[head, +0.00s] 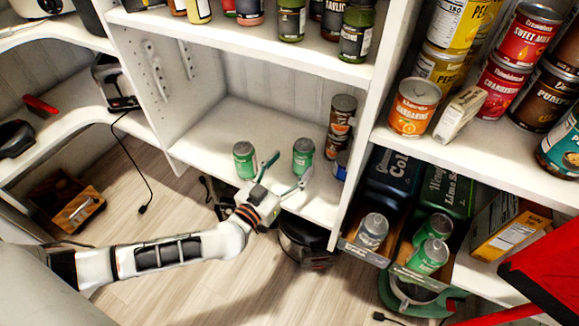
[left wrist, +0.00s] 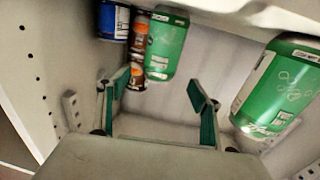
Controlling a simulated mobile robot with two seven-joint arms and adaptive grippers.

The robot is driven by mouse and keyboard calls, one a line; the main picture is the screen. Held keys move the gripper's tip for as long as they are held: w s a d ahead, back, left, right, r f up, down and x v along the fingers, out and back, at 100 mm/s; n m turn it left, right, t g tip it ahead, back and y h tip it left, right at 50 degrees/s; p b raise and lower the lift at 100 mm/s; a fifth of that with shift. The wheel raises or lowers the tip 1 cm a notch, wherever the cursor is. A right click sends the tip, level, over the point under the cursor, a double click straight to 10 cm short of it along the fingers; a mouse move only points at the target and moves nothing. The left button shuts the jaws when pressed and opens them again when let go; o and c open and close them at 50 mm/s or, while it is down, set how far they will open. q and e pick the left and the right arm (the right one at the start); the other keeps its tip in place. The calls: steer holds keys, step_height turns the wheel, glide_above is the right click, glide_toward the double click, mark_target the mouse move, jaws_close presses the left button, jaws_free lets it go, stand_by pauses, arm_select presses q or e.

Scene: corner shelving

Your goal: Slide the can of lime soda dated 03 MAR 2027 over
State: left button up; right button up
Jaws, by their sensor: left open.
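Two green soda cans stand on the middle white shelf in the head view: a left can (head: 244,160) and a right can (head: 303,157). No date is legible on either. My left gripper (head: 287,170) is open and empty at the shelf's front, reaching in between the two cans. In the left wrist view its fingers (left wrist: 160,85) are spread apart. The right can (left wrist: 168,45) appears beyond the gap between them. The left can (left wrist: 280,88) appears large and close, outside the right-hand finger. Whether a finger touches a can is unclear. My right gripper is not in view.
Stacked brown cans (head: 341,125) and a blue can (head: 341,165) stand right of the right can. The shelf behind the green cans is bare. Jars (head: 291,20) line the shelf above. Soda cartons hold a silver can (head: 371,232) and more green cans (head: 428,256) at lower right.

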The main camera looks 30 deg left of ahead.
mark_target(304, 149)
arm_select(q)
steer(key=shift+w, duration=0.1)
steer(key=w, duration=0.2)
steer(key=w+b, duration=0.1)
steer(key=w, duration=0.1)
steer(key=w+d+b, duration=0.1)
steer(key=w, duration=0.1)
steer(key=shift+f, duration=0.35)
steer(key=shift+w, duration=0.35)
steer(key=shift+w+r, duration=0.3)
steer(key=shift+w, duration=0.1)
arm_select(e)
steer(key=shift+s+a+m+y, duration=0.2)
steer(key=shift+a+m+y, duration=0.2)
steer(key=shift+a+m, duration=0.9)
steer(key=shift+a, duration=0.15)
arm_select(q)
steer(key=c, duration=1.6)
steer(key=shift+o, duration=0.2)
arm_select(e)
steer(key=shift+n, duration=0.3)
